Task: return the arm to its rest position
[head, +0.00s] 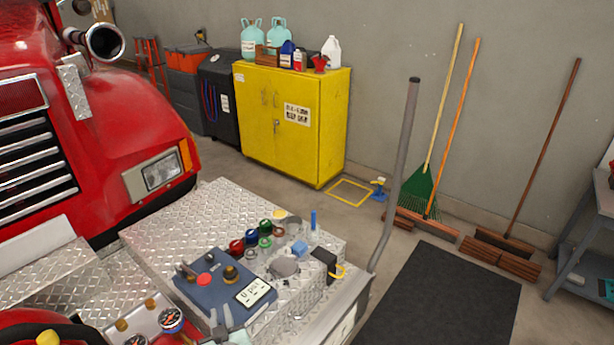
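A pale grey-blue part (227,328) shows at the bottom edge of the head view, just in front of the blue control box (222,284). It looks like the tip of my gripper, but it is small and cut off by the frame. I cannot tell whether it is open or shut, or whether it touches the box. The rest of my arm is not clearly seen. The control box has a red button, levers and a white label, and sits on the diamond-plate bumper (180,222) of the red truck (110,115).
Coloured caps (250,240) and small fittings crowd the bumper behind the box. A grey upright pole (396,170) rises at its right end. A yellow cabinet (290,125), a rake and brooms stand along the wall. A dark mat (440,300) lies clear on the floor.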

